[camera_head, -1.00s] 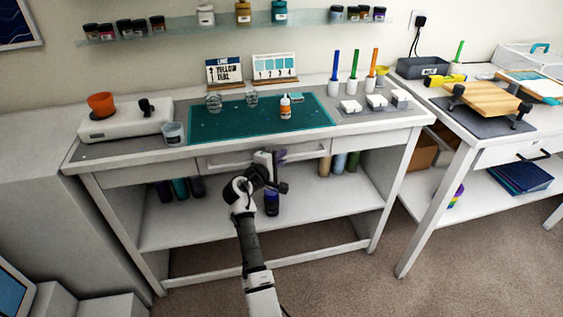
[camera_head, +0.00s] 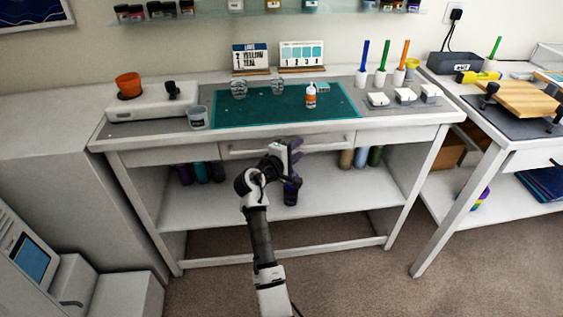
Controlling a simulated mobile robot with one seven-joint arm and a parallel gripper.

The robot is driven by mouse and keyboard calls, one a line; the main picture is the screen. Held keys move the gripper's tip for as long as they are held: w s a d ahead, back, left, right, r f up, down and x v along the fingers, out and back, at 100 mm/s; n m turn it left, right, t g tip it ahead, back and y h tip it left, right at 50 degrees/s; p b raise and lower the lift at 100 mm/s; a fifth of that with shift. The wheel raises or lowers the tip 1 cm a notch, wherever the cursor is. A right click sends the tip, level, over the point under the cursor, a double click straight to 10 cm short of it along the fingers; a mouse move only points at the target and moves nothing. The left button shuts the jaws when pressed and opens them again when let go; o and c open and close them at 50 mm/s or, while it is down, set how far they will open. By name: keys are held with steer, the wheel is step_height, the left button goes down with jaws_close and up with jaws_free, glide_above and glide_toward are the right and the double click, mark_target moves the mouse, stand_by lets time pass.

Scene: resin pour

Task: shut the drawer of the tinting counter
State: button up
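The tinting counter (camera_head: 130,135) is a long white bench with a grey top. Its drawer (camera_head: 232,153) is in the middle of the front, under the green mat, with a pale bar handle (camera_head: 250,149). The drawer front sits close to the counter's front; I cannot tell whether a small gap remains. My gripper (camera_head: 291,148) is in front of the right half of the drawer and hides part of it. Whether it touches the front or handle is unclear. The fingers are small and seen from behind, so their opening is unclear.
A green mat (camera_head: 240,115) with cups and a small bottle (camera_head: 310,97) lies on the counter. A second table (camera_head: 520,157) stands at right. Carpet is clear in front.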

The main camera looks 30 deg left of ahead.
steer(key=b+v, duration=0.1)
steer(key=v, duration=0.9)
steer(key=shift+s, duration=0.25)
steer(key=shift+a+f, duration=0.1)
